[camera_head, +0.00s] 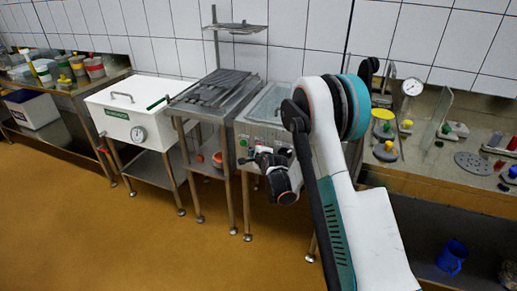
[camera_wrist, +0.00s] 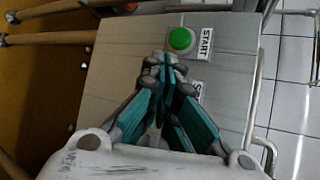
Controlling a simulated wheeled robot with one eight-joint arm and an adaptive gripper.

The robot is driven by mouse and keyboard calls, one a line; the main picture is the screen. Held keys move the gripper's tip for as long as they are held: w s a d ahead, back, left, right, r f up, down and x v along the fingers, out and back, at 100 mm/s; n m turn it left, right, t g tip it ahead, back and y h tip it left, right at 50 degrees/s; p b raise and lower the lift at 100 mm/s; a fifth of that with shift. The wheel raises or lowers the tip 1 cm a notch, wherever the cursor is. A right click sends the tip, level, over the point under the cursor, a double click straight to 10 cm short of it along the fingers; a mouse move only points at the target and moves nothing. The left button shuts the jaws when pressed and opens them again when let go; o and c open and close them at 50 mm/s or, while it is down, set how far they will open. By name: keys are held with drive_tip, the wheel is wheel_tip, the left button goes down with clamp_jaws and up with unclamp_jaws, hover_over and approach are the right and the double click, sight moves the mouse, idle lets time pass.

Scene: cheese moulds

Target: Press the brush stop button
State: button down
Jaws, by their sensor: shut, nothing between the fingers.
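The steel panel (camera_wrist: 120,55) fills the middle of the wrist view. On it is a round green button (camera_wrist: 180,40) beside a START label (camera_wrist: 206,42). A second label (camera_wrist: 197,88) lies below it, mostly covered by my fingers; only an "S" is readable. No stop button is clearly visible; my fingers cover the area beside that label. My gripper (camera_wrist: 168,62) is shut and empty, its tips over the panel just below the green button. I cannot tell if they touch it. In the head view my gripper (camera_head: 254,158) is at the basin unit's front; the green button (camera_head: 242,143) shows beside it.
The basin unit (camera_head: 270,103) stands against the tiled wall. A steel draining stand (camera_head: 215,92) and a white box with a gauge (camera_head: 125,108) are left of it. A counter with several small tools (camera_head: 470,160) is at right. The orange floor in front is clear.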

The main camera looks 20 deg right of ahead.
drive_tip(key=shift+w+d, duration=0.1)
idle(0.6)
drive_tip(key=shift+w+d, duration=0.15)
drive_tip(key=shift+w, duration=0.1)
drive_tip(key=shift+w+d, duration=0.35)
drive_tip(key=shift+w, duration=0.05)
idle(0.9)
drive_tip(key=shift+s+a, duration=0.55)
drive_tip(key=shift+s, duration=0.2)
drive_tip(key=s+a, duration=0.1)
drive_tip(key=s, duration=0.1)
drive_tip(key=s+a, duration=0.2)
idle(0.7)
idle(0.4)
